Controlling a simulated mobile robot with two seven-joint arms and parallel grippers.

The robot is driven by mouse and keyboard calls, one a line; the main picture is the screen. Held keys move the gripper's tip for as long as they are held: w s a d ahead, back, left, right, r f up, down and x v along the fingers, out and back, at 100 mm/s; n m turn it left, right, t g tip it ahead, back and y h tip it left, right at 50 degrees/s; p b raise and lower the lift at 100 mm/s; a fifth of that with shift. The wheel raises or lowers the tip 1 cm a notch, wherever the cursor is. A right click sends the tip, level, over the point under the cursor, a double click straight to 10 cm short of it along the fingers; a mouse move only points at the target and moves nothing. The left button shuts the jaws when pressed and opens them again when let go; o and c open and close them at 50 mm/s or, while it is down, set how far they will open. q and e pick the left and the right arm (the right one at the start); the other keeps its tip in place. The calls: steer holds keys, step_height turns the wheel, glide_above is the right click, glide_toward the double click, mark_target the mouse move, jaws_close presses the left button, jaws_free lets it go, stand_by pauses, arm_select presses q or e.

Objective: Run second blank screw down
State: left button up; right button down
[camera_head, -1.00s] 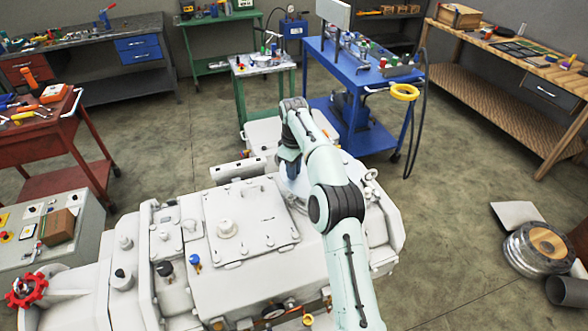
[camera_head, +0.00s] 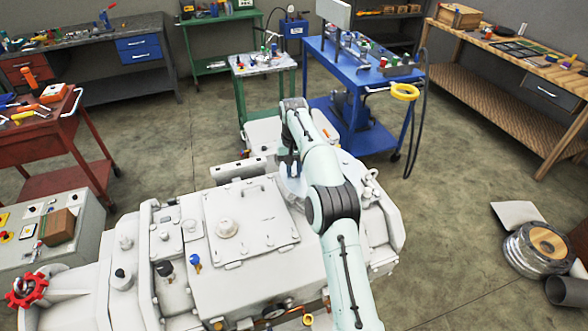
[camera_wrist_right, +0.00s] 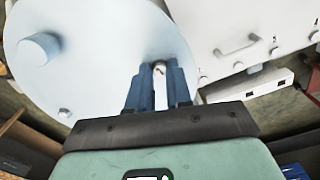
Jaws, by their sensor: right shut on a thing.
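My right gripper (camera_head: 289,170) reaches down over the far right part of the big white machine (camera_head: 265,270). In the right wrist view its two blue fingers (camera_wrist_right: 160,72) are shut on a small pale screw (camera_wrist_right: 160,68) near the edge of a round white blank plate (camera_wrist_right: 100,45). The fingers hide most of the screw, so I cannot tell how deep it sits. The plate bears a thick round knob (camera_wrist_right: 40,47) and another small screw (camera_wrist_right: 64,113) at its lower edge. My left gripper is not in view.
A square hatch (camera_head: 252,215) with a round cap lies left of my right arm. A blue cart (camera_head: 360,95) with a yellow ring and hose stands behind. A red valve wheel (camera_head: 27,289) is at lower left. The floor to the right is mostly open.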

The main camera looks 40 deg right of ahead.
steer(key=m, duration=0.5)
steer(key=shift+r, duration=0.15)
steer(key=shift+m, duration=0.3)
stand_by(0.3)
steer(key=c, duration=1)
jaws_free()
